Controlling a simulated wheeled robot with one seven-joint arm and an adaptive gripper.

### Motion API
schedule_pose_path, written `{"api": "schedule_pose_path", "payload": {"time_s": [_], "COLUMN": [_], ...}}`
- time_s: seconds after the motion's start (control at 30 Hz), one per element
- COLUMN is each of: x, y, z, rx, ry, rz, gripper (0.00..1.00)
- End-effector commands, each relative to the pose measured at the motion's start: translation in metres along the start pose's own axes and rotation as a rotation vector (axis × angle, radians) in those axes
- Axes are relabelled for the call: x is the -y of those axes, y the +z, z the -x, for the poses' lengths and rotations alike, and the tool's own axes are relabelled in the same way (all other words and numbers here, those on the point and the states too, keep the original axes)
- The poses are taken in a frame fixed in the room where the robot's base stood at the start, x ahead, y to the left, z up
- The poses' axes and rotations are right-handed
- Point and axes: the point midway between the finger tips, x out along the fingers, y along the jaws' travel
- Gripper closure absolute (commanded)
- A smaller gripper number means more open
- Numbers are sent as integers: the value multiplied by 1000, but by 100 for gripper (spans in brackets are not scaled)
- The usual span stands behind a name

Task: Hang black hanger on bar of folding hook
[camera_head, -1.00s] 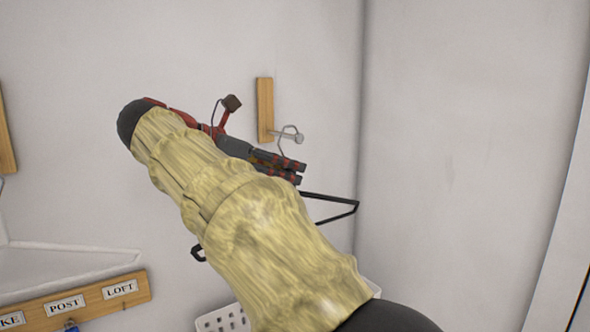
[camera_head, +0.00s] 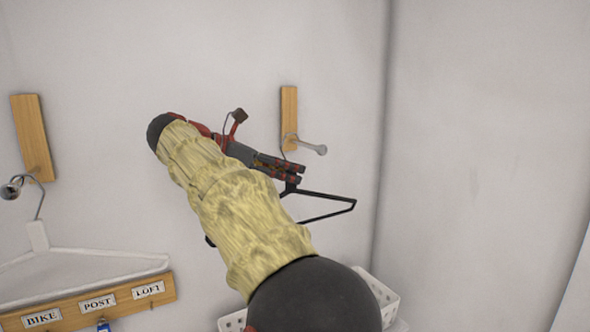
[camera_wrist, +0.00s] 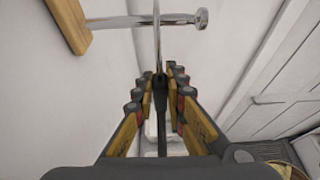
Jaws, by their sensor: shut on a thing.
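The black hanger (camera_head: 338,208) is held by my gripper (camera_head: 298,173), its dark triangular frame spreading below right of the fingers and partly hidden by my arm. The fingers are shut on its neck, which shows in the wrist view (camera_wrist: 160,92). Its thin metal hook (camera_wrist: 157,38) rises above the fingertips and crosses in front of the folding hook's metal bar (camera_wrist: 183,20). The bar (camera_head: 313,147) sticks out right from a wooden plate (camera_head: 289,105) and ends in a round knob. The hanger hook's top is cut off in the wrist view; I cannot tell whether it rests on the bar.
Another wooden plate (camera_head: 32,135) with a hook carries a white hanger (camera_head: 70,252) at left. A labelled key rack (camera_head: 70,308) is below it. A white basket (camera_head: 385,298) is low behind my arm. The wall corner is just right of the bar.

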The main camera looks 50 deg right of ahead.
Motion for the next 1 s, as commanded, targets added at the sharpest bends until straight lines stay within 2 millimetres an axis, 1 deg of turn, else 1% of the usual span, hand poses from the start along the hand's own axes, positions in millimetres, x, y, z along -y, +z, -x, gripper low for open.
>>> {"api": "schedule_pose_path", "payload": {"time_s": [0.07,0.2,0.63,0.7,0.8,1.0], "x": [-8,-6,-6,-7,-7,-7], "y": [1,4,20,11,5,0], "z": [0,-13,-48,-50,-52,-54], "rx": [0,0,-1,0,0,0], "ry": [-1,-3,-2,-1,0,0], "rz": [1,-2,-2,-1,0,-1], "gripper": [100,100,100,100,100,100]}}
